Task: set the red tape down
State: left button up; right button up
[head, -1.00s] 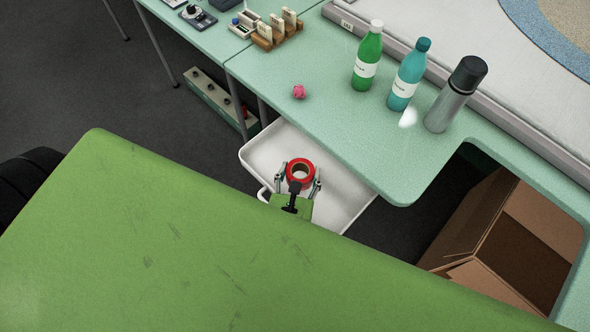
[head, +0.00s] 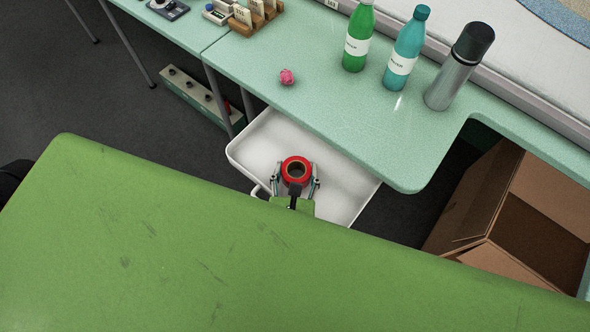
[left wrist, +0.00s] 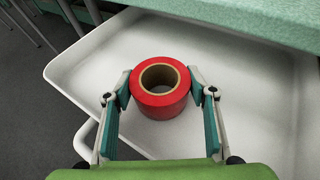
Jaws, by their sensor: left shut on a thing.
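The red tape (head: 296,169) is a roll with a brown core. In the head view it is between the fingers of my left gripper (head: 297,182), over the white tray (head: 248,149). In the left wrist view the red tape (left wrist: 160,102) sits between the two fingertips of my left gripper (left wrist: 160,90), which is shut on it. The white tray (left wrist: 265,95) lies below. I cannot tell whether the tape touches its floor. My right gripper is not in view.
The pale green table (head: 330,120) overhangs the tray's far side. On it stand a pink ball (head: 287,77), a green bottle (head: 358,40), a teal bottle (head: 406,50) and a grey flask (head: 458,70). An open cardboard box (head: 520,210) is at the right. The tray has bare room around the tape.

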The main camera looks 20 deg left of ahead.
pick_arm(q)
jog(key=o, duration=1.1)
jog(key=shift+f, duration=0.1)
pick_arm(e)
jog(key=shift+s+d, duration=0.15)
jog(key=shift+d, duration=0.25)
pick_arm(q)
jog(key=shift+s+r, duration=0.25)
jog(key=p+v, duration=0.3)
jog(key=v, duration=0.8)
jog(key=shift+s+d, duration=0.1)
jog(key=shift+s, duration=0.15)
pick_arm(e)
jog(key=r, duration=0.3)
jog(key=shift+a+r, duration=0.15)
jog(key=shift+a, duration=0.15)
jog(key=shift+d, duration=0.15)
